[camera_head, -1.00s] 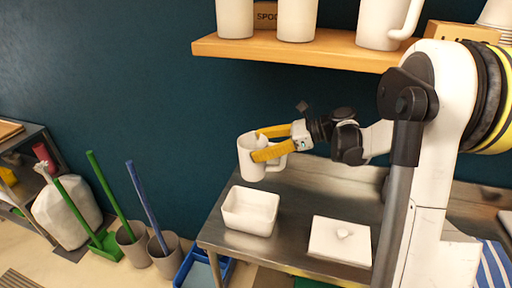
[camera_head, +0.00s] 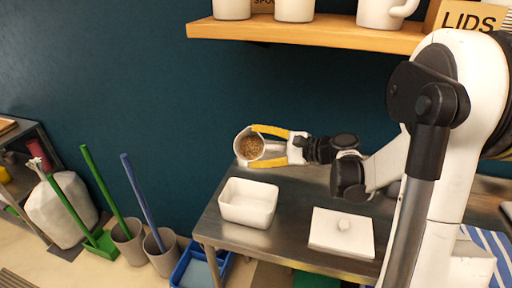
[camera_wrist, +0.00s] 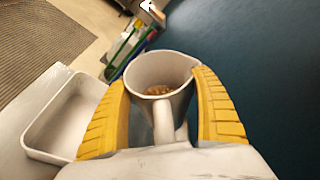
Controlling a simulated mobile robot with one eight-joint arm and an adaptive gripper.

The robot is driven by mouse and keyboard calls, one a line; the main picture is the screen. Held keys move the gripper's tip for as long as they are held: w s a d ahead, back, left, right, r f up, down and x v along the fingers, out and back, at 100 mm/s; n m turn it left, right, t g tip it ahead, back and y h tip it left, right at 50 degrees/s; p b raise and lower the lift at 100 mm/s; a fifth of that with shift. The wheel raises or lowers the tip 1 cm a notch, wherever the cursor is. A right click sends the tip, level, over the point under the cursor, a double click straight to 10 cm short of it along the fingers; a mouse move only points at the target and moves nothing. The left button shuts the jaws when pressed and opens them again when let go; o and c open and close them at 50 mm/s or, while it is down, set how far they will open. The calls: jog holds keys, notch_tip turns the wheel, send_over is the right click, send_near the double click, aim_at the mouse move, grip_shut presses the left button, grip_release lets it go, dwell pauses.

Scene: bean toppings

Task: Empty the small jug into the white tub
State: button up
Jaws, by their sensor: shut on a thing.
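The small white jug (camera_head: 240,151) is held in my gripper (camera_head: 256,147), above and just behind the white tub. Its mouth is tipped toward the head camera, and brown beans (camera_head: 251,148) show inside. In the wrist view the jug (camera_wrist: 160,68) sits between both yellow fingers, with its handle toward my palm and beans (camera_wrist: 158,89) low inside. The white tub (camera_head: 248,220) stands on the left end of the steel table. It looks empty in the head view, and it also shows at the left of the wrist view (camera_wrist: 40,137).
A white lid (camera_head: 325,245) with a knob lies on the steel table (camera_head: 290,262), right of the tub. A wooden shelf (camera_head: 300,34) with white jugs hangs above. Grey bins (camera_head: 162,262) with long handles and a blue crate (camera_head: 197,272) stand on the floor at left.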

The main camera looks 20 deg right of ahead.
jog(key=shift+s+a+f+n+t+b, duration=0.15)
jog(key=shift+s+f+n+t+b, duration=0.15)
jog(key=shift+f+n+b, duration=0.55)
jog(key=shift+s+a+f+n+t+b, duration=0.15)
jog(key=shift+f+n+t+b, duration=0.35)
jog(key=shift+b, duration=0.75)
jog(key=shift+s+a+f+n+t+y+b, duration=0.3)
jog(key=shift+s+f+n+b, duration=0.2)
jog(key=shift+f+n+b, duration=0.45)
jog(key=shift+s+a+f+n+t+y+b, duration=0.15)
jog(key=shift+s+f+n+t+y+b, duration=0.3)
jog(key=shift+n+b, duration=0.8)
jog(key=shift+s+a+f+n+t+y+b, duration=0.2)
jog(key=shift+s+f+n+b, duration=0.35)
jog(key=shift+f+n+b, duration=0.55)
jog(key=shift+r, duration=0.15)
jog(key=shift+n+y, duration=0.45)
jog(key=shift+n, duration=0.3)
